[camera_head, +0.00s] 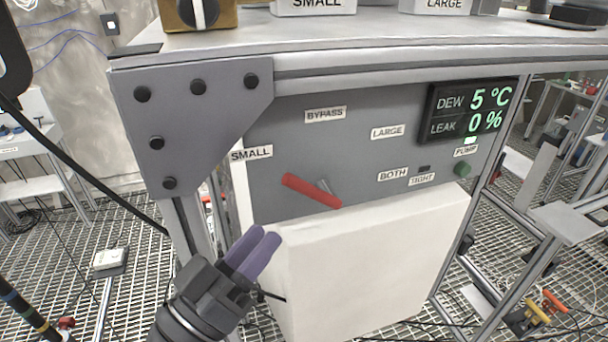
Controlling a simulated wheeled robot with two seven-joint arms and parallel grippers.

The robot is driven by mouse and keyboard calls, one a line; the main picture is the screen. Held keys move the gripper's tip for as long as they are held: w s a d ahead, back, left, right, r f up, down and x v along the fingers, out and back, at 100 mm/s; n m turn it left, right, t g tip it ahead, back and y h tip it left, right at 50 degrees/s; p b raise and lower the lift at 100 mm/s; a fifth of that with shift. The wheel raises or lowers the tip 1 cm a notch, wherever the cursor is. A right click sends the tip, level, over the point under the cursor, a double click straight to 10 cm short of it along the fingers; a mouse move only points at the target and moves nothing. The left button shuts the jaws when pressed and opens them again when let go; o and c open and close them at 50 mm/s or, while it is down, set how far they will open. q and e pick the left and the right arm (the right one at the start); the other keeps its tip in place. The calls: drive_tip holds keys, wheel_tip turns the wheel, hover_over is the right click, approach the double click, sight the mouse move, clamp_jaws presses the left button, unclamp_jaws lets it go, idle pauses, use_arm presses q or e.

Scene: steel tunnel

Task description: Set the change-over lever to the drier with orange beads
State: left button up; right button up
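The change-over lever (310,191) is a red bar on the grey panel (290,135), with a grey stub behind it. It slants from upper left to lower right; its upper-left end lies below and right of the SMALL label (251,153). My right gripper is out of view. No orange beads show; the things marked SMALL and LARGE on top are cut off.
A display (468,110) reads DEW 5 °C and LEAK 0 %. A white block (365,265) stands below the panel. A grey corner plate (190,120) is at the left.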

sight(305, 187)
use_arm(q)
drive_tip(key=p+x, duration=0.3)
drive_tip(key=x, duration=0.4)
drive_tip(key=shift+w+d+r, duration=0.3)
drive_tip(key=shift+w+d, duration=0.35)
drive_tip(key=shift+w, duration=0.15)
clamp_jaws()
idle(0.5)
